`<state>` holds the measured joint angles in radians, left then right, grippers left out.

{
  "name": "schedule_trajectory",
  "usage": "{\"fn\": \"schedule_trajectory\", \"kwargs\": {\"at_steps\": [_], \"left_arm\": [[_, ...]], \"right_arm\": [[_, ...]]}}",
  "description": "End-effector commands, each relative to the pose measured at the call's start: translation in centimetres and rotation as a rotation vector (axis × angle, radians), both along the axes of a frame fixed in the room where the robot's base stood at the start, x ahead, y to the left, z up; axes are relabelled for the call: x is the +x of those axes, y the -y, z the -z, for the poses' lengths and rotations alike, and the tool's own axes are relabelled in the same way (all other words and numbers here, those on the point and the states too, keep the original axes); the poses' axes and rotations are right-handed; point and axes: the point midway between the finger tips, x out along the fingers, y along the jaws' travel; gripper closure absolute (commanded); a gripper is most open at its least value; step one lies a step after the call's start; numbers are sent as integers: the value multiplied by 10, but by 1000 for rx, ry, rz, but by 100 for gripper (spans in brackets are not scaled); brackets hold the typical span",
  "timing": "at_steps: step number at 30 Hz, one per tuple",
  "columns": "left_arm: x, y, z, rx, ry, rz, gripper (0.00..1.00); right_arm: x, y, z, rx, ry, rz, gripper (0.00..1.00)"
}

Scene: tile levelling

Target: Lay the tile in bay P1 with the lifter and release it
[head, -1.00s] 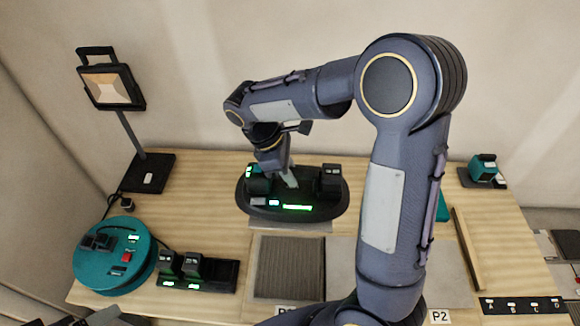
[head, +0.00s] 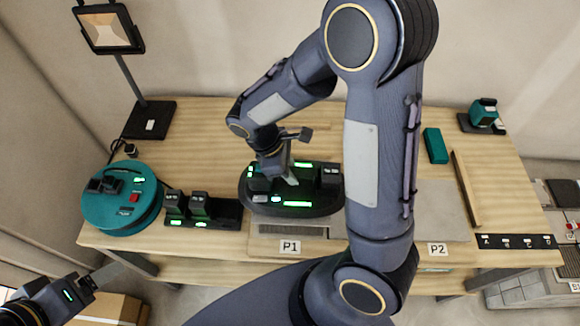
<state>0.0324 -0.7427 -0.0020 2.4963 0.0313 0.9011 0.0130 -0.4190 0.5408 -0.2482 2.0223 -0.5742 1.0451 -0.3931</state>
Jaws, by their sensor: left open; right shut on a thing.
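The lifter (head: 327,203), a black oval tool with green lights and two upright blocks, is over bay P1 at the table's front. My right gripper (head: 280,178) is shut on its middle; the arm hides part of it. A grey tile edge (head: 257,218) shows under the lifter; most of the tile is hidden. A strip of ribbed dark bed (head: 290,230) shows in front of it, above the P1 label (head: 290,247). I cannot tell whether the tile touches the bed. My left gripper (head: 102,274) is open and empty at the lower left, off the table.
A teal round unit (head: 121,205) and a black dock (head: 228,214) stand left of the lifter. A lamp (head: 150,121) is at the back left. Right are a teal block (head: 436,146), a wooden batten (head: 466,190), a teal device (head: 484,112) and the P2 label (head: 437,249).

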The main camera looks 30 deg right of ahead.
Motion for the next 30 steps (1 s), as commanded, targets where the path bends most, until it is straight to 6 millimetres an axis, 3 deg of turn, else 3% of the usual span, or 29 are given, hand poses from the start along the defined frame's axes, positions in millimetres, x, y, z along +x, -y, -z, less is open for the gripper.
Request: {"fn": "schedule_trajectory", "kwargs": {"at_steps": [18,30], "left_arm": [[0,0,44,0,0,0,24],[0,0,53,0,0,0,24]], "right_arm": [[0,0,51,-1,0,0,100],[0,0,61,0,1,0,100]]}}
